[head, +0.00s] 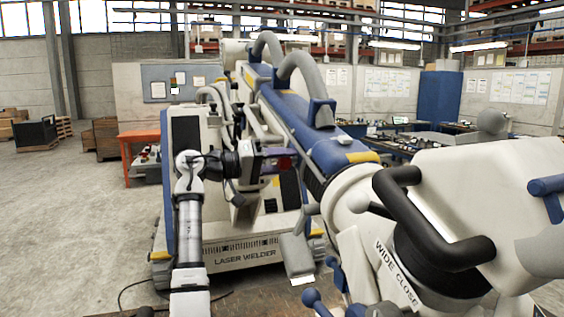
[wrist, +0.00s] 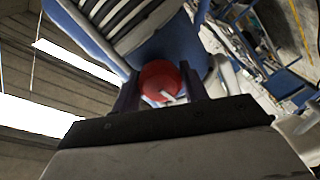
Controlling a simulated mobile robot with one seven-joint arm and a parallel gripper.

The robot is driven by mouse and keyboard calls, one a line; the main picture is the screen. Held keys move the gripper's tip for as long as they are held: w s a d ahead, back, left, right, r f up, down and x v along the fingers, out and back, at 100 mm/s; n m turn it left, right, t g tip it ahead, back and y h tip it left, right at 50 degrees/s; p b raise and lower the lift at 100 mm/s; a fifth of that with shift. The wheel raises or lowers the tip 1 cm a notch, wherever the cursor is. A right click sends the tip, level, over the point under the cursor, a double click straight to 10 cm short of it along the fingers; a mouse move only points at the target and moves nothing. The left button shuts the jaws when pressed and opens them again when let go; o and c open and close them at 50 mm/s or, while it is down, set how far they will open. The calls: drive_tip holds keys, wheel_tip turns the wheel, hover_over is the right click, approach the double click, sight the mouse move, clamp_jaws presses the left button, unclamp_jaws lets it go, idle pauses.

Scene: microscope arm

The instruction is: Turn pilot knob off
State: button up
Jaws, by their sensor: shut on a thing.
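The pilot knob (wrist: 160,80) is a round red knob with a small pale mark on its face, in the middle of the wrist view. It sits against a blue part of the machine. My gripper (wrist: 162,93) has one dark finger on each side of the knob and is shut on it. In the head view my gripper (head: 277,152) reaches right to the side of the laser welder arm, left of its blue section. There a dark red patch shows by the fingers, but most of the knob is hidden.
The laser welder (head: 240,253) fills the centre, with its thick blue-and-white arm (head: 335,150) crossing close on the right. A black handle (head: 425,225) and a hanging grey pedal-like part (head: 297,256) are near. Open concrete floor (head: 75,215) lies to the left.

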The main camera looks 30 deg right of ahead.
drive_tip(key=m, duration=0.8)
drive_tip(key=shift+m+b, duration=0.3)
drive_tip(key=shift+b, duration=0.05)
drive_tip(key=m, duration=0.4)
drive_tip(key=shift+b, duration=0.3)
drive_tip(key=shift+m, duration=1.9)
drive_tip(key=o, duration=1)
